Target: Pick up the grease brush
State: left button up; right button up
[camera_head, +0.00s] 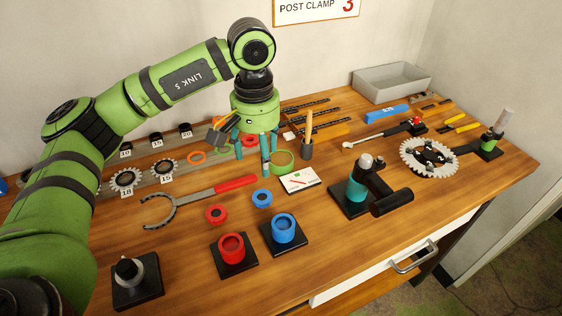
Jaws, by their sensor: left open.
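My left gripper (253,155) points down over the middle back of the bench, its teal fingers apart and nothing seen between them. A dark cup (307,151) stands just right of the fingers, with wooden-handled tools (309,122) upright in it. One of these may be the grease brush, but the bristle ends are hidden in the cup. A small green round container (283,160) sits between the gripper and the cup, close to the fingertips. The gripper is apart from the wooden handles. My right gripper does not show.
Toothed sprockets (127,179) lie at left. A chainring (428,157) and grey tray (391,84) are at right.

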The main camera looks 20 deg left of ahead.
aim_at(308, 125)
jog(key=i+l+u, duration=0.25)
jog(key=i+l, duration=0.15)
jog(key=l, duration=0.25)
jog(key=i+l+u, duration=0.1)
jog(key=l, duration=0.2)
jog(key=i, duration=0.05)
